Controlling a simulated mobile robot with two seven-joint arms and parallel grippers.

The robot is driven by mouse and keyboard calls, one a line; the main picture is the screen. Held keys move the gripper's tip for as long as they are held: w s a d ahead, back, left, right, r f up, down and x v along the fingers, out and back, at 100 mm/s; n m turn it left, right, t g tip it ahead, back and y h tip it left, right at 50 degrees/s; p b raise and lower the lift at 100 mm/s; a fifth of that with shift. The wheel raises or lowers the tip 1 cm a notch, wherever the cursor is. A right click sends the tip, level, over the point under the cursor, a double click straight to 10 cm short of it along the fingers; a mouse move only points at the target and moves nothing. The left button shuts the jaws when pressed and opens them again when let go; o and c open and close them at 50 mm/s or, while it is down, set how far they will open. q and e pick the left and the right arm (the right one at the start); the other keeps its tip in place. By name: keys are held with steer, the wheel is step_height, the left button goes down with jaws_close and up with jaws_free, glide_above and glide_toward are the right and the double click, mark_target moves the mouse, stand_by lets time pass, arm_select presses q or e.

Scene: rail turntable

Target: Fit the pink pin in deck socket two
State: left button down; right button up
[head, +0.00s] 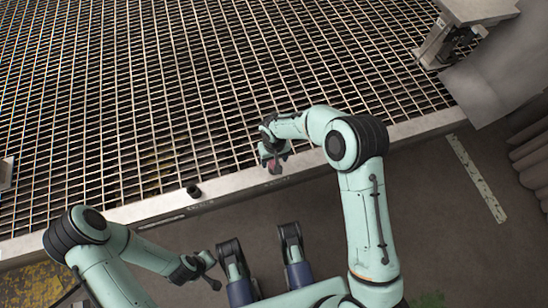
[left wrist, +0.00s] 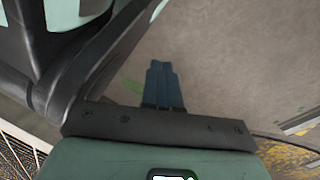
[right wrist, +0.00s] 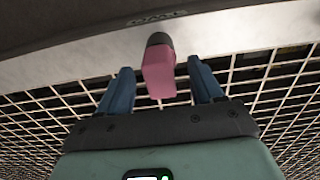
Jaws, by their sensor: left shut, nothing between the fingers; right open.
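The pink pin (right wrist: 158,76) lies between the two blue fingers of my right gripper (right wrist: 160,70), with gaps on both sides. The fingers are open and apart from it. The pin's far end meets a dark round collar (right wrist: 158,39) at the deck's pale edge, beside lettering that seems to read TWO. It looks seated there; how deep I cannot tell. In the head view the pin (head: 275,167) shows small beneath my right gripper (head: 268,155). My left gripper (head: 196,264) is shut and empty, over the floor; its fingers (left wrist: 162,85) touch each other.
Another dark socket (head: 193,190) stands empty-looking on the deck edge to the left. The metal grating (head: 130,90) spreads behind the pale rim (head: 225,187). A grey bracketed block (head: 470,12) stands at the top right. Bare floor lies in front.

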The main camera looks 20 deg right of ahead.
arm_select(q)
steer(key=s+g, duration=0.2)
steer(key=s, duration=0.2)
steer(key=w+r+t+p, duration=0.3)
steer(key=w+r, duration=0.1)
steer(key=w, duration=0.3)
steer(key=shift+d+r+p, duration=0.25)
steer(key=shift+r+p, duration=0.15)
arm_select(e)
step_height(320, 180, up, 13)
steer(key=shift+r, duration=0.2)
